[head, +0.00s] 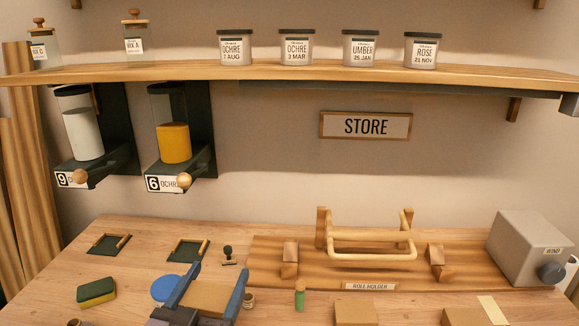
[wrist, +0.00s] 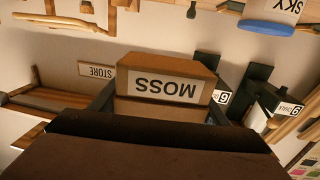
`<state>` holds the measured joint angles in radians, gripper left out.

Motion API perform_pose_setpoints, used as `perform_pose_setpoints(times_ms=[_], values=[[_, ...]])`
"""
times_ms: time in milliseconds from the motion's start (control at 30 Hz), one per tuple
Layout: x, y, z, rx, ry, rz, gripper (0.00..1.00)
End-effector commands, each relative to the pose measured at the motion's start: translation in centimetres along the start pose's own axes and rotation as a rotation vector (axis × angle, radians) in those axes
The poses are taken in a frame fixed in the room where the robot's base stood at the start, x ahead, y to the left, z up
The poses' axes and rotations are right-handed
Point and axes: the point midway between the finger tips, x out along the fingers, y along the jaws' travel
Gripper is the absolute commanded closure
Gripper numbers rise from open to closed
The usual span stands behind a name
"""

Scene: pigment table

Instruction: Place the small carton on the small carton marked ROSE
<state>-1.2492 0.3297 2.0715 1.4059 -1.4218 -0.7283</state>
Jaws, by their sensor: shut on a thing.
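My gripper (head: 217,280) is at the bottom of the head view, its two blue fingers shut on a small brown carton (head: 206,299). In the wrist view the held carton (wrist: 168,64) shows a white label reading MOSS, upside down in the picture. Two other brown cartons stand at the bottom edge of the head view, to the right of my gripper: a plain-topped carton (head: 355,313) and a carton with a pale strip (head: 462,317). Both are cut off by the frame and their labels are hidden, so I cannot tell which is marked ROSE.
A roll holder (head: 370,286) with wooden posts fills the back right, beside a grey box with a knob (head: 530,247). A green bottle (head: 300,294) stands between my gripper and the cartons. A sponge (head: 96,292), a blue disc (head: 165,288) and a stamp (head: 229,255) lie left.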

Motion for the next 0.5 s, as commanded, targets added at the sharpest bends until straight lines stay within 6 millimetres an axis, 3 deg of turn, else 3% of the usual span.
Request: perform_pose_setpoints(times_ms=[33, 300, 500], values=[[0.0, 0.0, -1.5, 0.001, 0.001, 0.0, 0.57], [0.0, 0.0, -6.4, 0.001, 0.001, 0.0, 0.57], [0.0, 0.0, -9.0, 0.001, 0.001, 0.0, 0.57]])
